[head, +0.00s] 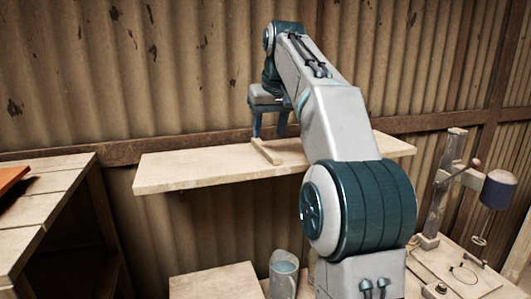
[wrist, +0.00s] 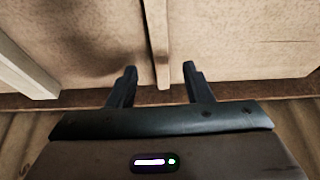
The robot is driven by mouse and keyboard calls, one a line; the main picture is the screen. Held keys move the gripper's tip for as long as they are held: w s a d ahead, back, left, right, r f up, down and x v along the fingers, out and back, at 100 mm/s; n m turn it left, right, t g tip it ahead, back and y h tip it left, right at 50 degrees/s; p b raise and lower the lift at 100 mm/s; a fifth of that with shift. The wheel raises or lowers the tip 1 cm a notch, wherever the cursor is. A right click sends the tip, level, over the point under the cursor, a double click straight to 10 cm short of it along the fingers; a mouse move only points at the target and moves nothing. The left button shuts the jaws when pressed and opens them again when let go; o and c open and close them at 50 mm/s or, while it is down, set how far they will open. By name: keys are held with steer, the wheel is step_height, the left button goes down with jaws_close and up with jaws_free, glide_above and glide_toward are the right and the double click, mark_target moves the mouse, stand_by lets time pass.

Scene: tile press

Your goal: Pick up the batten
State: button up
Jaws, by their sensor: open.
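The batten (head: 266,152) is a thin pale wooden strip lying on the wall shelf (head: 190,168), which is of similar wood. My gripper (head: 268,130) points down over the shelf, with its fingers open above the batten. In the wrist view the batten (wrist: 156,40) runs from the top edge down to between my two open fingertips (wrist: 160,68). A gap shows on each side of it there, and neither finger visibly touches it. How high the fingertips are above the shelf is hard to tell.
A corrugated wall (head: 180,70) stands close behind the shelf. A slatted bench (head: 45,195) is at the left, with an orange item (head: 10,178) on it. Below are a clear jug (head: 284,275) and, at the right, a press-like stand (head: 440,195). The shelf's left part is clear.

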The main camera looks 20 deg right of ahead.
mark_target(266, 147)
steer(key=x, duration=0.5)
jaws_close()
